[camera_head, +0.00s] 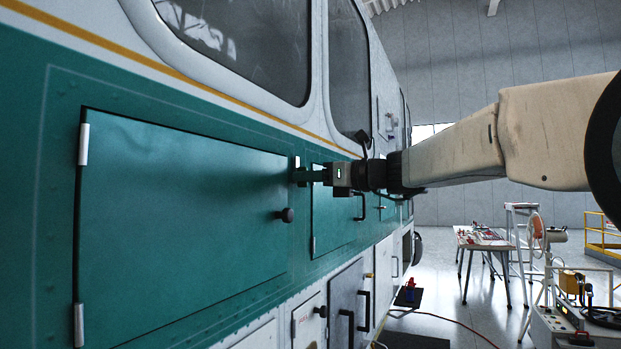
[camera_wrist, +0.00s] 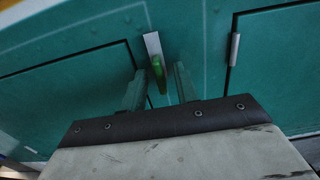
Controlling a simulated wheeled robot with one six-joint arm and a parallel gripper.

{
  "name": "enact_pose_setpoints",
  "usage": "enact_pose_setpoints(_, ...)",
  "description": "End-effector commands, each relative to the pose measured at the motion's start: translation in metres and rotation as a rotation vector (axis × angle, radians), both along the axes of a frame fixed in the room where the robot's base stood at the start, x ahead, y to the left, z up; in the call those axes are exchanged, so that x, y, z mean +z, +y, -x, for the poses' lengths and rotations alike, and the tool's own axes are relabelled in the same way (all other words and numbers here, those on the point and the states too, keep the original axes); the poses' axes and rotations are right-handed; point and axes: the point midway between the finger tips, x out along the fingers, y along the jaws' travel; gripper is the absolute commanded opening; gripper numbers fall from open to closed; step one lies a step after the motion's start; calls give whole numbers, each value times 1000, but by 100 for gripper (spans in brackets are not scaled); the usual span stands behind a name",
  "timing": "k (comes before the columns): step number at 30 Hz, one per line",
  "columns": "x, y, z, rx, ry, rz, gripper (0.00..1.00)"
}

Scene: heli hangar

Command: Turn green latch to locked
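The green latch (camera_wrist: 159,72) shows in the wrist view as a small green handle on a silver plate (camera_wrist: 152,44), on the teal side between two panel doors. My gripper (camera_wrist: 160,78) is open, with one finger on each side of the handle and a visible gap to each. In the head view my gripper (camera_head: 303,175) reaches the teal wall at the right edge of the large door (camera_head: 190,215). The latch handle is mostly hidden there behind the fingers. I cannot tell the latch's exact angle.
A black knob (camera_head: 286,215) sits on the large door just below my gripper. A smaller teal door (camera_head: 333,215) with a black handle lies to the right. Windows are above. A work table (camera_head: 485,238) and a cart (camera_head: 575,320) stand on the floor at right.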

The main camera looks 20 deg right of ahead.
Motion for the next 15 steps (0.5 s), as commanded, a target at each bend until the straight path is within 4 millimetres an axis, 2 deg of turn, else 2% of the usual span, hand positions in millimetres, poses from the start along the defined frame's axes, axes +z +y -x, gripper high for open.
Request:
enact_pose_setpoints(2,0,0,0,0,0,0,31)
enact_pose_setpoints(5,0,0,0,0,0,0,6)
enact_pose_setpoints(6,0,0,0,0,0,0,0)
enact_pose_setpoints(15,0,0,0,0,-6,6,0)
